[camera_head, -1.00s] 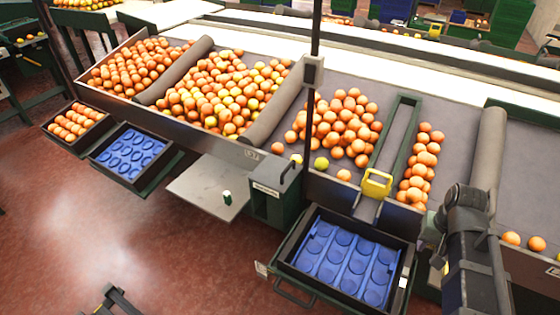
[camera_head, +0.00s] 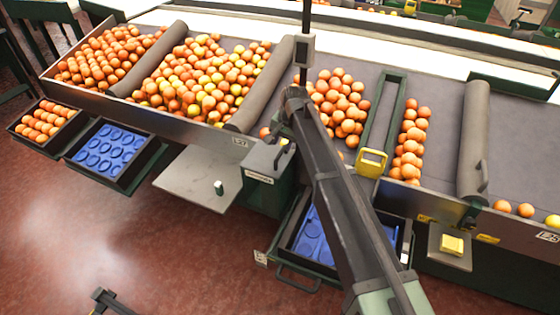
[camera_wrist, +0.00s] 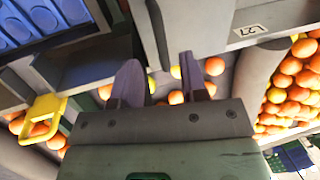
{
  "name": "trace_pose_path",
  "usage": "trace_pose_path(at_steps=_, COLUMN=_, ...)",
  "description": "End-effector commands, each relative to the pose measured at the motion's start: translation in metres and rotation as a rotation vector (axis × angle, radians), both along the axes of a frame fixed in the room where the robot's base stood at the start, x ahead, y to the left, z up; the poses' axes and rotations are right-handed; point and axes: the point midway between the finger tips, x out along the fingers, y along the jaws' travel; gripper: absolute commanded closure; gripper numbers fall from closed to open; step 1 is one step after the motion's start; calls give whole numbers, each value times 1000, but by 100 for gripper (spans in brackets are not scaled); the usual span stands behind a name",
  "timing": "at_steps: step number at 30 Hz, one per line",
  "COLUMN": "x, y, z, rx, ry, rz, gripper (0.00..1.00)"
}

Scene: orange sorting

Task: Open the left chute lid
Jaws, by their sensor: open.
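The left chute lid (camera_head: 262,158) is a grey top on a dark green box with a small label on its front. It is shut and has a dark bar handle (camera_head: 284,155) on its right side. My gripper (camera_head: 279,134) is just above and behind the handle, with my arm reaching over from the lower right. In the wrist view my gripper (camera_wrist: 160,63) has its two fingers apart and empty. The dark handle (camera_wrist: 158,32) lies just ahead of the gap between them, and the grey lid (camera_wrist: 202,22) is beyond. Contact with the handle cannot be told.
Oranges (camera_head: 205,83) fill the sloped bins behind. A yellow handle (camera_head: 371,163) stands on a green frame to the right. A blue tray (camera_head: 310,240) sits below, partly hidden by my arm. A grey side shelf (camera_head: 195,180) holds a small object. A dark post rises behind the gripper.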

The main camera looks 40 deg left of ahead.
Motion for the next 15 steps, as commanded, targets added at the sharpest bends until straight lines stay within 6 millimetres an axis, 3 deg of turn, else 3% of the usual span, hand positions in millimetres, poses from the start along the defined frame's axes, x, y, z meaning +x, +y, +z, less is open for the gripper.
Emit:
trace_pose_path(at_steps=1, x=0, y=3, z=-26, rx=0, ry=0, rz=1, gripper=60)
trace_pose_path(at_steps=5, x=-2, y=8, z=-48, rx=0, ry=0, rz=1, gripper=60)
trace_pose_path(at_steps=15, x=-2, y=9, z=-50, rx=0, ry=0, rz=1, gripper=60)
